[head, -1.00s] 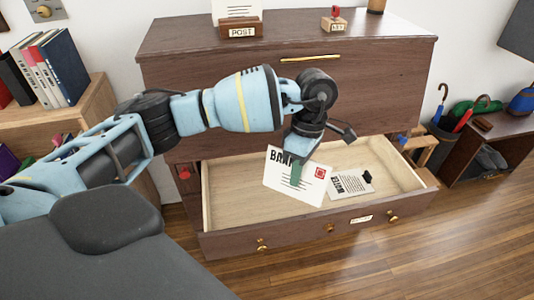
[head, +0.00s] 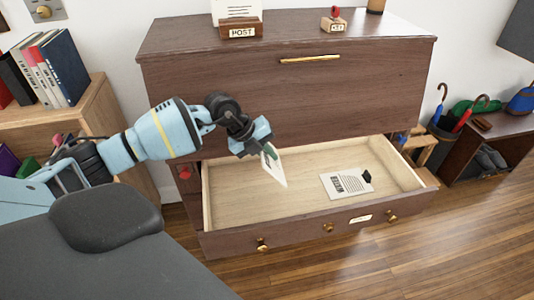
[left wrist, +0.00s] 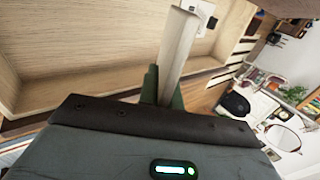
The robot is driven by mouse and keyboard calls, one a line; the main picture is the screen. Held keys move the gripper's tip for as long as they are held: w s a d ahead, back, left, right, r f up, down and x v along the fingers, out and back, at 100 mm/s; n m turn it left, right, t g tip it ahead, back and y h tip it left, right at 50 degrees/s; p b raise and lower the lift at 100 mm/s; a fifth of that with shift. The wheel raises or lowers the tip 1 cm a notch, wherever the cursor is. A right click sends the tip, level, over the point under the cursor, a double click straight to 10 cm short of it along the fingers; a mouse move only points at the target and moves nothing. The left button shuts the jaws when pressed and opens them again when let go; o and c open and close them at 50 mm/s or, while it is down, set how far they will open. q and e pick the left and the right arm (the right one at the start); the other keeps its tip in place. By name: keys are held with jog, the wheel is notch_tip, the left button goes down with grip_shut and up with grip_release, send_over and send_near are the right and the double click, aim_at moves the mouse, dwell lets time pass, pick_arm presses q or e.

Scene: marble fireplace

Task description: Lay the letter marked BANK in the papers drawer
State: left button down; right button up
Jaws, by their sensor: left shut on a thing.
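My left gripper (head: 266,152) is shut on the white BANK letter (head: 273,170), which hangs over the left part of the open papers drawer (head: 230,232). The letter is turned nearly edge-on in the head view, so its marking cannot be read now. In the left wrist view the letter (left wrist: 178,45) stands out as a thin pale strip between the green fingers (left wrist: 163,90). The drawer has a pale wooden inside and a small label on its front. A printed sheet (head: 345,184) with a dark clip lies on its floor at the right. My right gripper is out of view.
The dark wooden cabinet (head: 290,95) rises behind the drawer, with a POST holder (head: 240,30) and a small stamp stand (head: 334,24) on top. A bookshelf (head: 95,115) stands at the left. The drawer's left floor is bare.

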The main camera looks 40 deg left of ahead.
pick_arm(q)
jog(key=shift+a+f+n, duration=0.1)
jog(key=shift+a+n, duration=0.1)
jog(key=shift+n, duration=0.1)
